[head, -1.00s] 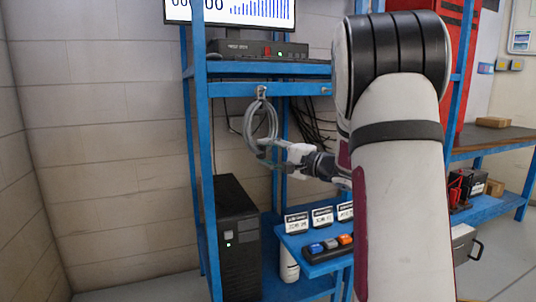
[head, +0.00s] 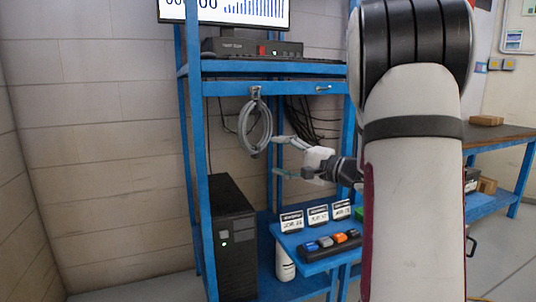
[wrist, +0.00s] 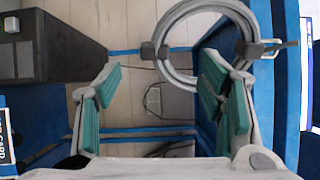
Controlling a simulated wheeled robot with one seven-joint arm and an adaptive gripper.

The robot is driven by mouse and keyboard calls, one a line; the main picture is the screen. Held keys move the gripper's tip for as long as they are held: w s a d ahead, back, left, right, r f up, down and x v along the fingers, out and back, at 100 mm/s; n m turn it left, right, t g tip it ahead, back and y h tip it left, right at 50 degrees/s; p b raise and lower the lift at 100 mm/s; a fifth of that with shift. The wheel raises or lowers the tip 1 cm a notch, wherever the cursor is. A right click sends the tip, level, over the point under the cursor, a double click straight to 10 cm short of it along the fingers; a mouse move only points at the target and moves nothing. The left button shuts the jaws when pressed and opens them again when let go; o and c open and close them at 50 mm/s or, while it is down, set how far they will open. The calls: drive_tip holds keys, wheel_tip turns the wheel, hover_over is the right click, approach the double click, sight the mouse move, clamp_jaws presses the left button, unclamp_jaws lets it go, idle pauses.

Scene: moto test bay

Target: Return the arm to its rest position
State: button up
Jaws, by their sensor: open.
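My gripper (head: 278,156) is open and empty in the head view, its fingers pointing left, just right of a grey coiled cable (head: 255,127). In the wrist view my gripper (wrist: 163,95) shows two teal-padded fingers spread wide with nothing between them. The coil hangs from a hook under the blue rack's shelf. It also shows in the wrist view (wrist: 163,62), beyond the fingers at the upper right. My large arm link hides the right part of the rack in the head view.
The blue rack (head: 199,130) has uprights close around my gripper. A black tower (head: 235,245) stands low left. A small shelf (head: 292,236) with label cards and coloured switches (head: 325,243) lies below my gripper. A workbench (head: 495,137) stands at right.

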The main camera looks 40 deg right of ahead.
drive_tip(key=v, duration=0.5)
drive_tip(key=shift+s, duration=0.25)
